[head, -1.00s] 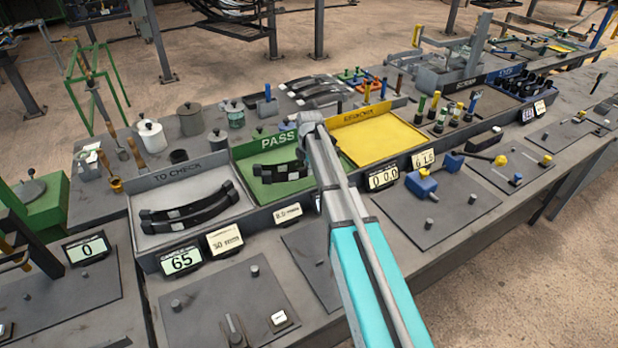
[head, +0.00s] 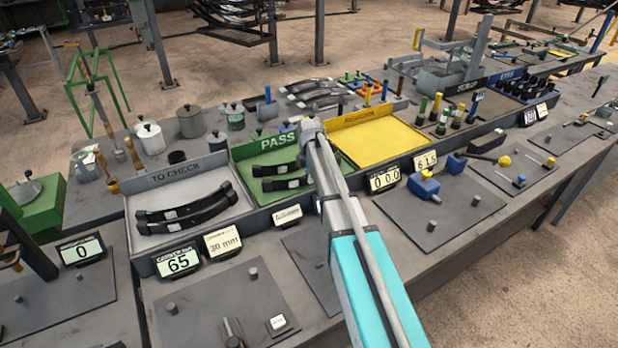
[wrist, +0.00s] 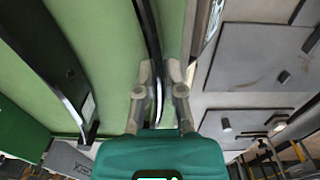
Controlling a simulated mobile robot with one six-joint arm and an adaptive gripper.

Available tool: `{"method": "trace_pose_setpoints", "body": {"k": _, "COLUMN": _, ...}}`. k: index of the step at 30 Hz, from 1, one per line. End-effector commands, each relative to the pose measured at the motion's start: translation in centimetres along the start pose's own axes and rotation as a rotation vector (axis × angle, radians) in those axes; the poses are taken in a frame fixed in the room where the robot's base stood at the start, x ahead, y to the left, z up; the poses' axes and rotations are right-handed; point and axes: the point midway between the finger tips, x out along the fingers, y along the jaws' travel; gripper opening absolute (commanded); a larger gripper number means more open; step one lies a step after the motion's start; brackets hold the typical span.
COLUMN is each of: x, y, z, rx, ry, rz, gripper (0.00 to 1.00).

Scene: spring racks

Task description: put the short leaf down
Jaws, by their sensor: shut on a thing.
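My gripper (wrist: 158,75) is shut on a dark, slightly curved leaf, seen between its fingers in the wrist view (wrist: 150,32). I take it as the short leaf. In the head view it appears as the nearer dark strip (head: 285,184) in the green PASS tray (head: 243,152), its right part behind my arm. Another dark leaf (head: 272,170) lies behind it in that tray and also shows left of my fingers in the wrist view (wrist: 70,75). I cannot tell whether the held leaf touches the tray floor. My fingers are hidden in the head view.
The TO CHECK tray (head: 185,178) on the left holds long dark leaves (head: 183,211). An empty yellow tray (head: 385,140) stands right of the green one. Displays reading 65 (head: 178,262) and 30 mm (head: 222,241) stand in front. Pots stand behind the trays.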

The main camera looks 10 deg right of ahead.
Motion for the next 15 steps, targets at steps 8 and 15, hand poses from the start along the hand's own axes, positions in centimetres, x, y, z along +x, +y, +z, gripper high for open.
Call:
{"method": "trace_pose_setpoints", "body": {"k": 8, "x": 0.07, "y": 0.0, "z": 0.0, "rx": 0.0, "ry": 0.0, "rz": 0.0, "gripper": 0.47}}
{"method": "trace_pose_setpoints", "body": {"k": 15, "x": 0.07, "y": 0.0, "z": 0.0, "rx": 0.0, "ry": 0.0, "rz": 0.0, "gripper": 0.47}}
